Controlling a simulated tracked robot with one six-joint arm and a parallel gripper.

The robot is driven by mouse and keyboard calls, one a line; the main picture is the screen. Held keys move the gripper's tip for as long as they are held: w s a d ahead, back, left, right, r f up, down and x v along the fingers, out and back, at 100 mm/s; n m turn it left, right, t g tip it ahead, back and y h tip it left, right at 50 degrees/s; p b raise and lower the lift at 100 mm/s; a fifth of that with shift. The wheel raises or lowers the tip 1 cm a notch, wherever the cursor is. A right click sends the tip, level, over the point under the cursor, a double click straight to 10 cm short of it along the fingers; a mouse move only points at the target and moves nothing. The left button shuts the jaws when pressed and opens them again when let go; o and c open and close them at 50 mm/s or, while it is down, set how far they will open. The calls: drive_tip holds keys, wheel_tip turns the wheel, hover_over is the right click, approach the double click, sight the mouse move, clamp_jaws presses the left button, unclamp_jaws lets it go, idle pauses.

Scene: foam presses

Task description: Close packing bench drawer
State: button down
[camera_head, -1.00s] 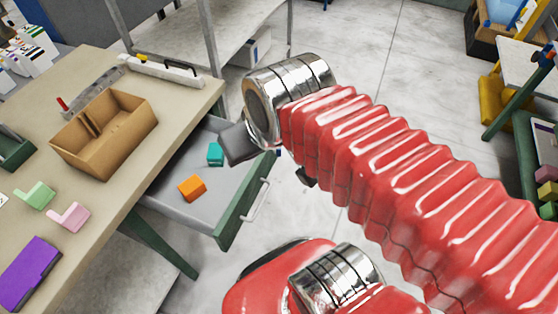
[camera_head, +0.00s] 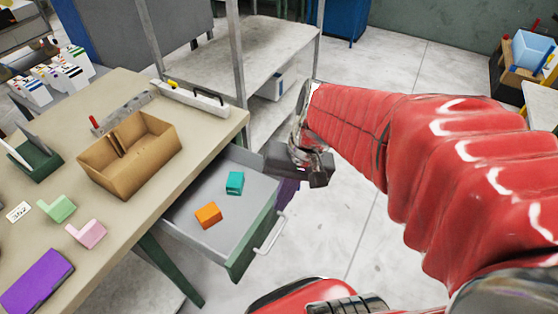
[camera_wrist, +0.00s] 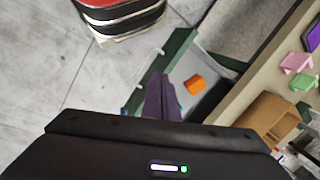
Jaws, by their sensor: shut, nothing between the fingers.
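The packing bench drawer (camera_head: 215,236) is pulled out from under the beige bench (camera_head: 120,255). It has a grey tray, a green front (camera_head: 247,254) and a pale bar handle (camera_head: 271,231). An orange block (camera_head: 208,215) and a teal block (camera_head: 235,183) lie inside it; the orange block also shows in the wrist view (camera_wrist: 196,84). My gripper (camera_head: 287,194) is shut and empty, with dark purple fingers pointing down by the far end of the drawer front. In the wrist view the fingers (camera_wrist: 162,82) overlap the green front; I cannot tell whether they touch it.
On the bench are a cardboard box (camera_head: 135,170), a purple case (camera_head: 35,280), and green (camera_head: 58,208) and pink (camera_head: 87,233) pieces. A metal shelf rack (camera_head: 255,75) stands behind the drawer. The floor (camera_head: 345,215) right of the drawer is clear.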

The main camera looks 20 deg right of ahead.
drive_tip(key=w+d+f+m+t+y, duration=0.1)
drive_tip(key=d+f+m+t+y, duration=0.6)
drive_tip(key=d+f+m+t, duration=0.6)
drive_tip(key=d+f+m, duration=0.7)
drive_tip(key=f+m, duration=0.3)
drive_tip(key=shift+f+m+t+y, duration=0.3)
drive_tip(key=shift+f+t+y, duration=0.1)
drive_tip(key=shift+w, duration=0.1)
drive_tip(key=x, duration=1.3)
drive_tip(key=shift+w+a, duration=0.25)
drive_tip(key=shift+w, duration=0.1)
